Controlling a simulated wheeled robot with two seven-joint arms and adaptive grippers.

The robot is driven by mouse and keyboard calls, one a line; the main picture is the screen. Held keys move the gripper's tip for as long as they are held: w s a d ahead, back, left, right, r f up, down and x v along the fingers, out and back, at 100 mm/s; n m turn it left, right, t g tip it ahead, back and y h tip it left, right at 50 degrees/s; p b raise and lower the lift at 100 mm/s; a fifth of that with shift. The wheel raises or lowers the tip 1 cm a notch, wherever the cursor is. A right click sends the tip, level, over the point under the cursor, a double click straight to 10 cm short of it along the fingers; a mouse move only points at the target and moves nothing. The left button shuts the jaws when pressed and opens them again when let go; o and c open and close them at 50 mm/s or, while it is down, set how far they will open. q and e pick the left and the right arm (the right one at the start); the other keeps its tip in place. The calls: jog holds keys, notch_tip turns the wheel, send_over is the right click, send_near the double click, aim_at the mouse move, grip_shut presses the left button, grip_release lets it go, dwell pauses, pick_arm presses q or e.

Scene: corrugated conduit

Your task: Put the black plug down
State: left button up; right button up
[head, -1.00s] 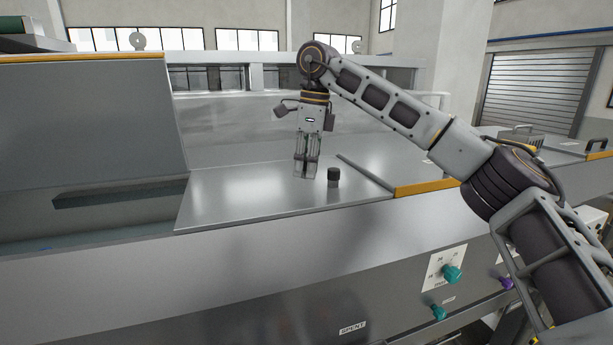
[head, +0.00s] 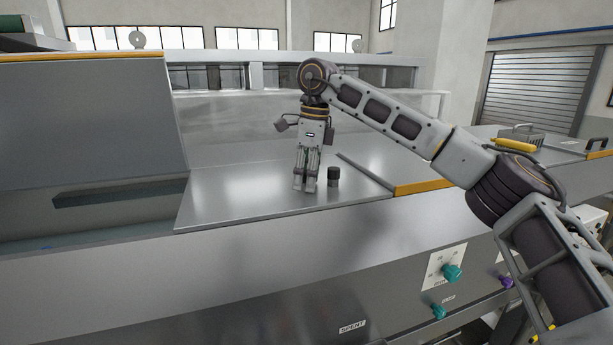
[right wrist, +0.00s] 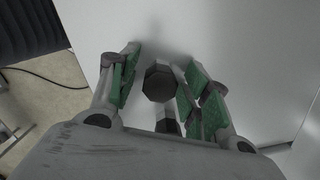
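The black plug (right wrist: 158,83) shows in the right wrist view as a dark, many-sided shape between my right gripper's green-padded fingers (right wrist: 160,80). A short black cylinder (head: 333,177) stands upright on the plate just right of the fingers. A second dark piece (right wrist: 167,126) shows below the plug in the wrist view, partly hidden. My left gripper is out of view.
A recess (head: 90,220) opens left of the plate. A raised strip and yellow edge (head: 425,186) bound it on the right. Teal knobs (head: 452,273) and a purple knob (head: 507,282) sit on the front panel. The plate's left part is clear.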

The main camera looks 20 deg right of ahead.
jog(key=shift+r, duration=0.1)
notch_tip(320, 180, up, 12)
jog(key=d+p, duration=0.1)
jog(key=shift+s, duration=0.3)
dwell(0.6)
jog(key=shift+d, duration=0.15)
dwell(0.6)
